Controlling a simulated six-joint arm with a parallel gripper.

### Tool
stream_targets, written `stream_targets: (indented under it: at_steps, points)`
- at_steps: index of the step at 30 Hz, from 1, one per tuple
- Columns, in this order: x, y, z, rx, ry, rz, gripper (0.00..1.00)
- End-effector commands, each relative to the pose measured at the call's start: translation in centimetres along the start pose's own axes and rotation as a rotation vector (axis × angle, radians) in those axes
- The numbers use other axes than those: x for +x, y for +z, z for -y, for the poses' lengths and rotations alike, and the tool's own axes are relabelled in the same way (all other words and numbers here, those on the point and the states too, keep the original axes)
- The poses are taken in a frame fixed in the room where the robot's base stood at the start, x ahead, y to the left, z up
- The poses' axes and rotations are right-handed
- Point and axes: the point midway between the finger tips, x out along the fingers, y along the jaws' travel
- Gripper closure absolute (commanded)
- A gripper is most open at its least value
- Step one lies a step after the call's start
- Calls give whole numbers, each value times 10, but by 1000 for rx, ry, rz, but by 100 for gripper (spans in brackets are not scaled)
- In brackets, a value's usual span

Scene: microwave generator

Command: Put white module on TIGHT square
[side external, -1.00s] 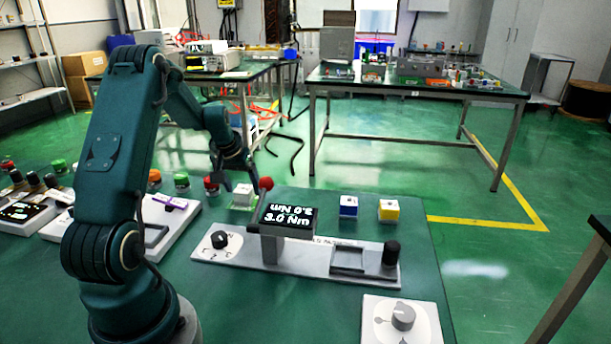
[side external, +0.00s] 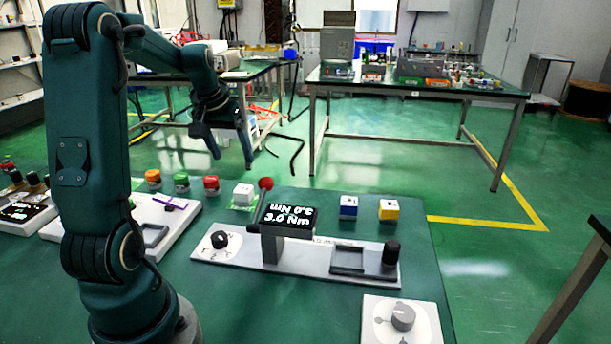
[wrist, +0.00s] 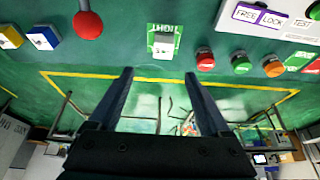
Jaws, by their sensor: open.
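The white module (side external: 243,193) sits upright at the back edge of the green table, on a bright green square. In the wrist view the white module (wrist: 163,46) lies on the green TIGHT square (wrist: 164,29), whose lettering appears inverted and whose borders show around the module. My gripper (side external: 231,160) is raised above and a little left of the module, with its fingers apart. In the wrist view my gripper (wrist: 158,75) has nothing between its fingers, and the module is clear of both fingertips.
A red-ball lever (side external: 266,184) stands just right of the module, by a display (side external: 287,217). Red (side external: 211,184), green (side external: 181,182) and orange buttons line up to the left. Blue (side external: 348,207) and yellow (side external: 389,210) modules stand to the right.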

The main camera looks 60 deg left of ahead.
Motion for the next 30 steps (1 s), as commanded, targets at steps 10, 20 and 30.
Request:
stream_targets:
  at_steps: [10,20,30]
  points:
    - [-77,93,-116,338,147,-50,18]
    - [-115,211,-141,639,300,-88,18]
    - [-116,234,-138,696,331,-92,18]
